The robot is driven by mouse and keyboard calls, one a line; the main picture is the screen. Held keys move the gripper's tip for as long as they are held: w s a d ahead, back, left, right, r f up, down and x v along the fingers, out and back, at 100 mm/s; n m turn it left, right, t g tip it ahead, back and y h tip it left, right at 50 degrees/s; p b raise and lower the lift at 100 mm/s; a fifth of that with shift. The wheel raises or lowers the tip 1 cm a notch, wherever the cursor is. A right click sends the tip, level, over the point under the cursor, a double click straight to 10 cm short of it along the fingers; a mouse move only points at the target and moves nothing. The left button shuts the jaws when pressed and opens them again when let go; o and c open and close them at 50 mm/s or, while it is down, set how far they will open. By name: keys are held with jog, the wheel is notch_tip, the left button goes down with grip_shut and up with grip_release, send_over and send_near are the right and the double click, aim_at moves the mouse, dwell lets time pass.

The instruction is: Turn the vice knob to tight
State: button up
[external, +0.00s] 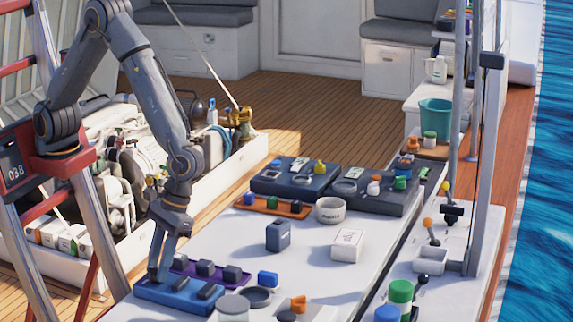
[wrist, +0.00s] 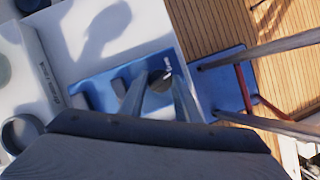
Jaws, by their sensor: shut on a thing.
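The blue vice (external: 190,297) lies at the near left of the white table, with dark jaw blocks on top. In the wrist view the blue vice (wrist: 88,97) shows a grey block and a dark round knob (wrist: 159,80) with a small white mark. My gripper (external: 157,277) reaches down at the vice's left end. In the wrist view the fingers of my gripper (wrist: 158,90) are on either side of the knob and shut on it. The knob is hidden by the fingers in the external view, and I cannot read its setting.
A purple tray (external: 177,261) with dark blocks sits just behind the vice. A blue block (external: 268,278), a dark ring (external: 257,297) and a pale round container (external: 233,306) stand to its right. A dark blue box (external: 278,236) and white box (external: 347,245) are farther back.

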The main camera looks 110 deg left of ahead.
jog(key=m+g, duration=0.1)
jog(key=m, duration=0.2)
jog(key=m+y, duration=0.1)
jog(key=m, duration=0.2)
jog(key=shift+w+d+m+g+y, duration=0.2)
jog(key=shift+m+g+y, duration=0.1)
jog(key=shift+g, duration=0.1)
jog(key=m+y, duration=0.1)
jog(key=m, duration=0.1)
jog(key=m+y+b, duration=0.1)
jog(key=m, duration=0.2)
jog(key=shift+d+g, duration=0.15)
jog(key=shift+g, duration=0.15)
jog(key=shift+m, duration=0.4)
jog(key=o, duration=1)
jog(key=shift+o, duration=0.2)
jog(key=b+v, duration=0.2)
jog(key=v, duration=0.5)
jog(key=shift+w+r+b, duration=0.2)
jog(key=shift+r+b, duration=0.1)
jog(key=shift+r, duration=0.05)
